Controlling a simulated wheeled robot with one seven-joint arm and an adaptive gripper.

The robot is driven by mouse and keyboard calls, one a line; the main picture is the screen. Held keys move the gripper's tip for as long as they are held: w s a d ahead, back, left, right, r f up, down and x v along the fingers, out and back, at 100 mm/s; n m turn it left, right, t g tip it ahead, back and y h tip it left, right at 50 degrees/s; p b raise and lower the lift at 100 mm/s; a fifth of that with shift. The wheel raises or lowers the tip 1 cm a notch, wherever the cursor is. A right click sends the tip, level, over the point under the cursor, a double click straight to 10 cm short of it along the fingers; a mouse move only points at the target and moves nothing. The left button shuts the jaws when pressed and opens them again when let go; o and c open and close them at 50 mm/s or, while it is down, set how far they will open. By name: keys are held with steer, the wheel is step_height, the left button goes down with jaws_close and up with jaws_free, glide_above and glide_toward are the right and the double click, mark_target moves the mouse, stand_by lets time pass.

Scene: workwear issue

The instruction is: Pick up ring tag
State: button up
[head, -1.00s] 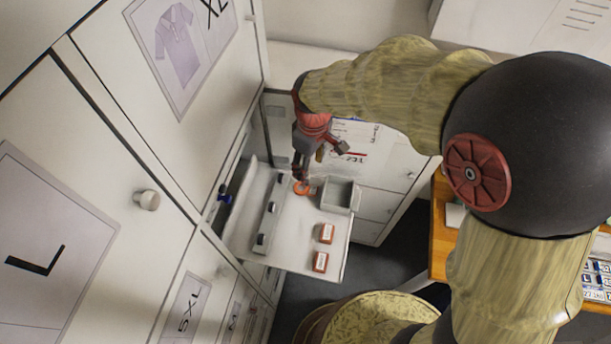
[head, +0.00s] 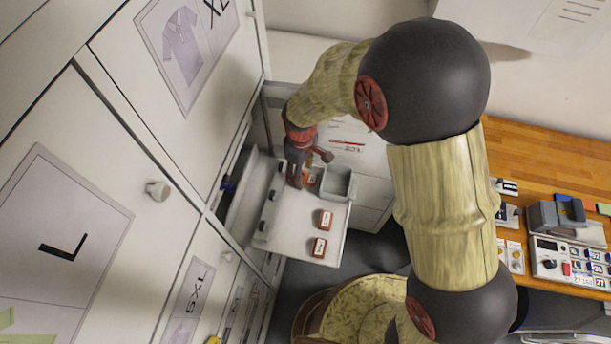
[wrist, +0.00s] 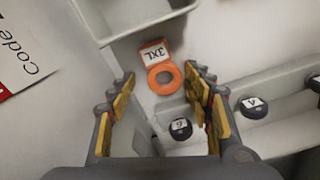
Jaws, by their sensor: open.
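The ring tag (wrist: 165,79) is an orange ring with an orange and white label reading 3XL. In the wrist view it lies flat on the pale pull-out shelf, just beyond and between my fingertips. My gripper (wrist: 158,80) is open and empty, with its yellow-padded fingers on either side of the near view of the ring. In the head view my gripper (head: 296,178) is low over the shelf (head: 290,236) and mostly covers the ring; only a bit of orange shows beside it.
A grey bin (head: 337,183) stands on the shelf beside the ring. Two orange labelled pieces (head: 322,232) lie nearer the shelf's front. A grey rail with dark numbered knobs (wrist: 181,129) runs along the other side. Cabinet doors stand at left; a wooden desk (head: 545,170) is at right.

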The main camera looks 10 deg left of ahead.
steer(key=c, duration=0.8)
steer(key=shift+r, duration=0.15)
